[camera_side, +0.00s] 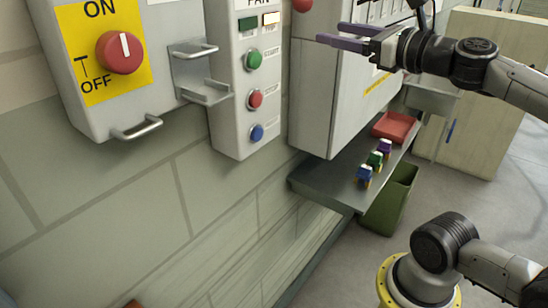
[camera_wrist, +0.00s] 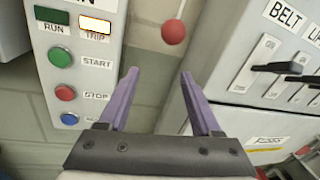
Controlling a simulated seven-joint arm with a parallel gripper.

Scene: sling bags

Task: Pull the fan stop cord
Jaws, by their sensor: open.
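A red ball (camera_wrist: 174,32), which looks like the end of the pull cord, shows in the wrist view between the fan panel (camera_wrist: 75,85) and the belt panel. My gripper (camera_side: 330,33) is open and empty, with purple fingers. In the wrist view the ball appears beyond my fingertips (camera_wrist: 159,73) and a little above the gap between them, apart from both. The fan panel (camera_side: 228,100) has a green START button, a red STOP button and a blue button.
The grey belt cabinet (camera_side: 312,95) with black switches (camera_wrist: 276,67) stands just right of the ball. An ON/OFF panel with a red knob (camera_side: 120,52) is at left. Below are a metal shelf (camera_side: 325,185) with small blocks, a red tray (camera_side: 395,126) and a green bin (camera_side: 388,212).

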